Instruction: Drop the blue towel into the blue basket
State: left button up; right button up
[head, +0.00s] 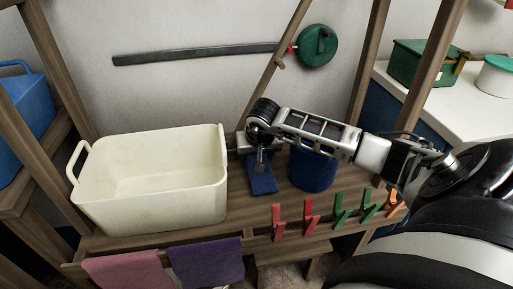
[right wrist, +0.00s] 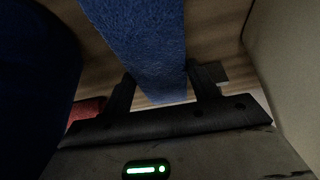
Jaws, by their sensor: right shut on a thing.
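The blue towel (head: 262,181) hangs from my right gripper (head: 259,163) above the wooden shelf, between the cream basket and a dark blue round bucket. In the right wrist view the towel (right wrist: 140,45) passes between the two fingers of the right gripper (right wrist: 165,85), which is shut on it. I cannot tell whether its lower end touches the shelf. A blue basket (head: 27,105) with a raised handle stands at the far left on another wooden stand, cut off by the picture edge and partly behind a post. My left gripper is not in view.
The cream basket (head: 150,205) stands left of the towel; the dark blue bucket (head: 312,172) is close on its right, partly behind my arm. Several red, green and orange pegs (head: 307,215) line the front edge. Pink (head: 122,270) and purple (head: 207,262) cloths hang below. Wooden posts rise around.

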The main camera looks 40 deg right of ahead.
jog(key=shift+w+d+f, duration=0.1)
jog(key=shift+w+f, duration=0.1)
jog(key=shift+f, duration=0.35)
jog(key=shift+f, duration=0.15)
jog(key=o, duration=1.2)
